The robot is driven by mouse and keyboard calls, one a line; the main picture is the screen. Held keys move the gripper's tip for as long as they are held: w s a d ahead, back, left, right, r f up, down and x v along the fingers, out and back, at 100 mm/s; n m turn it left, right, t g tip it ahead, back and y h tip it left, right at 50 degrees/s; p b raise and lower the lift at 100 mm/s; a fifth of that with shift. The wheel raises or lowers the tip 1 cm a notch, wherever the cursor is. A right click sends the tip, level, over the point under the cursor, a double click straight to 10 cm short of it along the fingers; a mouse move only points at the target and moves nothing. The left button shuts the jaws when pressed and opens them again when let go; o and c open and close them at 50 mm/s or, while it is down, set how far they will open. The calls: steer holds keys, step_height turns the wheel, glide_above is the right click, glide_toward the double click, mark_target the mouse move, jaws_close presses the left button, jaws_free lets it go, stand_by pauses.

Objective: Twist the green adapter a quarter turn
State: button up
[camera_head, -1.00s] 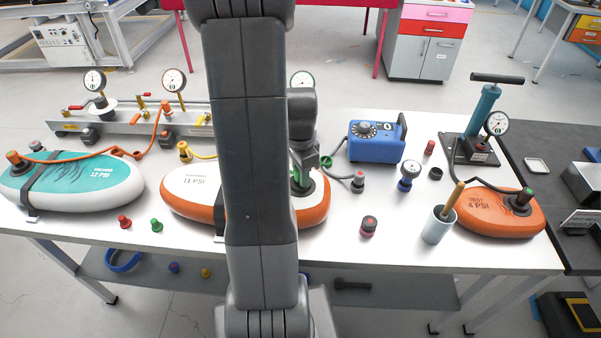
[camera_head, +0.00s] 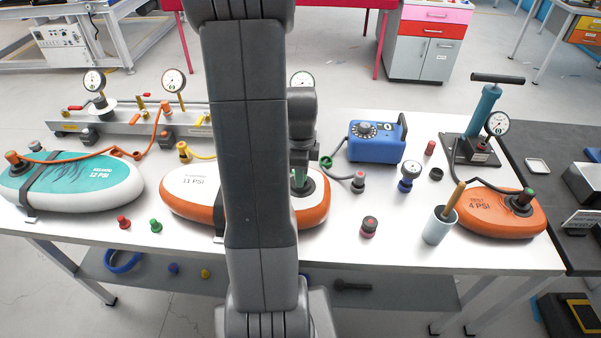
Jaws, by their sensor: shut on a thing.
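The green adapter (camera_head: 298,181) stands in the dark round valve at the right end of the white and orange board marked 11 PSI (camera_head: 313,212). Only a narrow green strip of it shows. My gripper (camera_head: 300,172) is over the valve and shut on the adapter; my own arm hides part of the fingers and the middle of the board. Another green piece (camera_head: 326,161) shows just right of my gripper, at the end of a grey hose running toward the blue pump box (camera_head: 375,141).
A teal board (camera_head: 110,190) lies left and an orange board (camera_head: 490,222) right. A grey cup (camera_head: 437,228), a red-black cap (camera_head: 369,227) and a blue-white gauge piece (camera_head: 408,176) stand to the right. A manifold with gauges (camera_head: 130,118) is behind.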

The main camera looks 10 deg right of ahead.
steer(key=o, duration=1)
step_height(320, 180, up, 14)
steer(key=shift+f+b, duration=0.1)
steer(key=shift+b, duration=0.25)
step_height(320, 180, down, 14)
steer(key=shift+r+p, duration=0.25)
steer(key=shift+p, duration=0.15)
steer(key=shift+f, duration=0.2)
steer(key=shift+n, duration=1.4)
